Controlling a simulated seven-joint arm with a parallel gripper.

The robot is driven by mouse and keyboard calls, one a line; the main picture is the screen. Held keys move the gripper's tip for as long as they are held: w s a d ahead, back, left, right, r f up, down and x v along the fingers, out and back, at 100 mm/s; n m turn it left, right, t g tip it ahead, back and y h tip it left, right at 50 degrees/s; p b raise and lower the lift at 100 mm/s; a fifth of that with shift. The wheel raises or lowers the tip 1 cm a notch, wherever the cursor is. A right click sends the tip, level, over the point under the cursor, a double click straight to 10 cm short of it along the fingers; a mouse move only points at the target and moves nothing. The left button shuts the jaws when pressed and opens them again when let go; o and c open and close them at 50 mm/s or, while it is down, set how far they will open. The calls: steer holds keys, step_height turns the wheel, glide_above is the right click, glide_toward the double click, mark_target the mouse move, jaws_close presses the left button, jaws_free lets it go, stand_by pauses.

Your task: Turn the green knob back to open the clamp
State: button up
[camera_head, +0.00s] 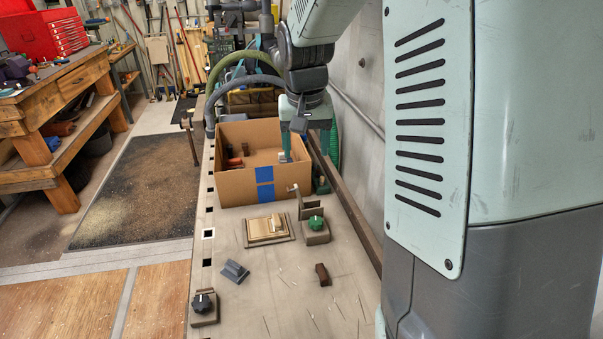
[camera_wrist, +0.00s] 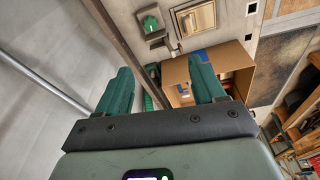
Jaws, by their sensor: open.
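The green knob (camera_head: 316,222) sits on a grey-brown base block (camera_head: 316,238) on the bench, in front of the cardboard box. The knob also shows near the top of the wrist view (camera_wrist: 151,22). An upright metal bracket with an arm (camera_head: 306,206) stands just behind the knob; I cannot tell how the clamp is set. My gripper (camera_head: 303,170) is above and behind the knob, by the right side of the box, apart from the knob. Its two green fingers are spread with nothing held between them, as the wrist view (camera_wrist: 162,72) shows.
The open cardboard box (camera_head: 232,187) with blue tape holds a few reddish-brown pieces. A tan plate (camera_head: 264,229) lies left of the knob. A black knob on a block (camera_head: 203,306), a grey block (camera_head: 235,271) and a brown block (camera_head: 322,274) stand nearer. A brown rail runs along the right.

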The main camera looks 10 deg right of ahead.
mark_target(316, 221)
steer(key=w+d+f+m, duration=0.1)
steer(key=f, duration=0.8)
steer(key=w+d+f+m+g, duration=0.1)
steer(key=w+d+f, duration=0.1)
steer(key=f, duration=0.7)
steer(key=w+d+f+m+g, duration=0.1)
steer(key=w+f, duration=0.1)
steer(key=f, duration=0.7)
steer(key=shift+w+d+f+y, duration=0.2)
steer(key=shift+d+f+y, duration=0.05)
steer(key=shift+y, duration=0.05)
steer(key=shift+c, duration=0.2)
steer(key=c, duration=1)
steer(key=shift+n, duration=0.7)
steer(key=o, duration=1)
steer(key=shift+o, duration=0.2)
step_height(316, 221, up, 11)
